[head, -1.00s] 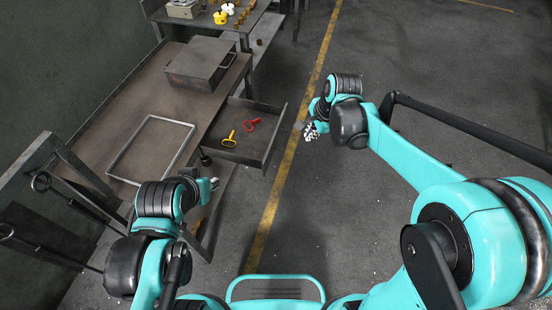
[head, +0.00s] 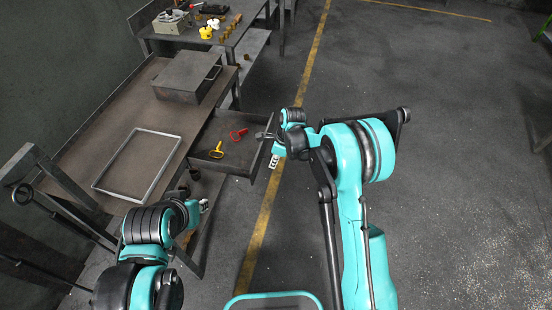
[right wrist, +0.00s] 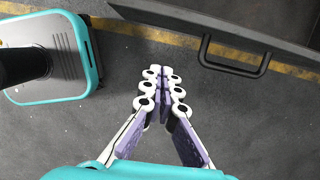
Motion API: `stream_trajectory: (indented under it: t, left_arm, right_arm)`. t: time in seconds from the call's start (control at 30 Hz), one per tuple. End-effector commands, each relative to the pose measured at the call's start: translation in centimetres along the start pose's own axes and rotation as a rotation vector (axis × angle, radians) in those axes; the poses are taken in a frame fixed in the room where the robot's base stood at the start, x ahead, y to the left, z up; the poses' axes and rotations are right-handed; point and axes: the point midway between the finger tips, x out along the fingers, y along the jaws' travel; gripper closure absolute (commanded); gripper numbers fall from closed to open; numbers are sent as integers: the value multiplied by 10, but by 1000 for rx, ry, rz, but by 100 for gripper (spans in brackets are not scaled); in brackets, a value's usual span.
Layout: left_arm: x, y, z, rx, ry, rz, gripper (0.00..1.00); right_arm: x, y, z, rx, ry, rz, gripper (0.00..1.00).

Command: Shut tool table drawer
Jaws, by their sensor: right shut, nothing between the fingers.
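The tool table (head: 184,121) stands left of centre in the head view, with its drawer (head: 228,160) pulled out to the right. The drawer holds a yellow-handled tool (head: 216,151) and a red-handled tool (head: 239,134). My right gripper (head: 274,161) is shut and empty, just outside the drawer front. In the right wrist view its fingertips (right wrist: 162,73) are together, left of the drawer's black bar handle (right wrist: 232,69) and apart from it. My left gripper (head: 204,206) hangs by the table's near end; its jaws are too small to judge.
A metal box (head: 184,78) and a rectangular metal frame (head: 137,165) lie on the tabletop. Another table (head: 178,34) with small parts stands behind. The floor (head: 440,180) to the right is open, with a yellow line running past the drawer.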

Motion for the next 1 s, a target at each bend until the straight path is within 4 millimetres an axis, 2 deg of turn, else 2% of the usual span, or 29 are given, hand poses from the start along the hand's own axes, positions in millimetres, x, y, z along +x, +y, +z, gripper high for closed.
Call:
stream_trajectory:
  t: [0.03, 0.1, 0.2, 0.4, 0.87, 1.0]
  left_arm:
    - [6, 0, 4, 0, 0, 0, 71]
    - [10, 0, 7, 0, 0, 0, 71]
    - [13, 0, 10, 0, 0, 0, 71]
    - [17, 0, 12, 0, 0, 0, 71]
    - [17, 0, 12, 0, 0, 0, 71]
    - [17, 0, 12, 0, 0, 0, 71]
  right_arm:
    - [15, 0, -1, -1, 0, 0, 100]
    - [28, 0, 0, -2, 0, 0, 100]
    - [30, 0, 17, -4, 0, 0, 100]
    - [33, 0, 36, -1, 0, 0, 100]
    - [32, 0, 40, -1, 0, -1, 100]
    - [34, 0, 47, -3, -1, 0, 100]
